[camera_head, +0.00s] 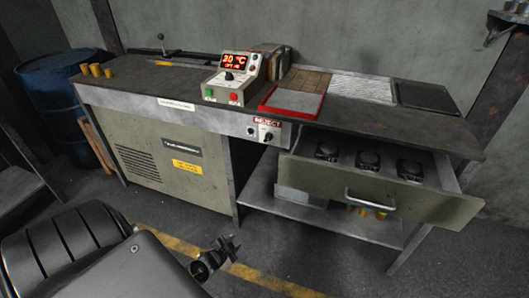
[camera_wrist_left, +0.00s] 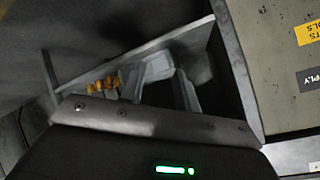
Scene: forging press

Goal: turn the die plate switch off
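A cream control box (camera_head: 232,78) stands on the bench with a lit red display reading about 20 °C, a black knob (camera_head: 229,76) and green and red buttons on its lower face. Below it, the bench's front edge carries a small panel (camera_head: 268,133) with a red label or display and two small knobs (camera_head: 250,131). I cannot tell which control is the die plate switch, nor its setting. My left gripper (camera_head: 228,248) is low in front of the bench, over the floor and apart from the controls. My right gripper is not in view.
A pulled-out drawer (camera_head: 385,190) with several black items juts out at the right. Below it, a shelf (camera_head: 340,221) holds a grey bin (camera_head: 300,198) and yellow pieces. A red-rimmed tray (camera_head: 267,107) lies on the bench. The floor before the cabinet (camera_head: 160,160) is open.

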